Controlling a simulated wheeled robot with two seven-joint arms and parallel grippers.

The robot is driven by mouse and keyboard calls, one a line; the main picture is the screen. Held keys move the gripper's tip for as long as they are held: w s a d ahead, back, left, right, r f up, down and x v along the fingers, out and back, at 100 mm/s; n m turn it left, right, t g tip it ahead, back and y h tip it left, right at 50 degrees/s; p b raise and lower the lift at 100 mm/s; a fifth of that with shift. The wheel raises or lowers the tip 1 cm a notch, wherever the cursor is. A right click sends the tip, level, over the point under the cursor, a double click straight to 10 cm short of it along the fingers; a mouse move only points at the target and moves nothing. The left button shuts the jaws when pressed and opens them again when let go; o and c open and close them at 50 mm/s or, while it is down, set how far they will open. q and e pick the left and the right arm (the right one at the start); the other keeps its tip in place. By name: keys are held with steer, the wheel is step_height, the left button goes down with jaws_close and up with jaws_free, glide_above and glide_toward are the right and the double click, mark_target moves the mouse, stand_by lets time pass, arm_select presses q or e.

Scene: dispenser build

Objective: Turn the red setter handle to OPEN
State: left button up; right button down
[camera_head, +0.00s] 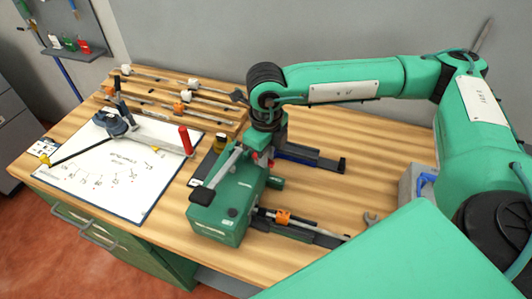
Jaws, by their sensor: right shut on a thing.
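A green dispenser box (228,206) with a grey lever and black pad on top stands at the front middle of the wooden bench. Small red parts (257,156) show at its back, right under my right gripper (264,155); I take them for the red setter handle. My right gripper reaches down from above and is shut on it. The fingers and wrist hide most of the handle, so its angle and any OPEN mark cannot be read. My left gripper is not in view.
An upright red cylinder (186,141) stands at the right edge of a white drawing board (118,170). Rods with white and orange blocks (180,108) lie behind. A dark rail (312,158) and a wrench (371,218) lie to the right. Bare bench lies between them.

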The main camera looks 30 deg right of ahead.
steer(key=n+b, duration=0.1)
steer(key=b, duration=0.2)
steer(key=shift+w+d+f+n+b, duration=0.2)
steer(key=shift+n+b, duration=0.1)
steer(key=shift+n, duration=0.1)
steer(key=shift+r+n+b, duration=0.3)
steer(key=shift+n+b, duration=0.1)
steer(key=shift+n, duration=0.1)
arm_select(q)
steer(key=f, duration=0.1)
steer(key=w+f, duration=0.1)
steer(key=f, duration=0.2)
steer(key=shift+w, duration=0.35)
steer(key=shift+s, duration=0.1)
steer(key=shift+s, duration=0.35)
arm_select(e)
steer(key=c, duration=1.4)
jaws_free()
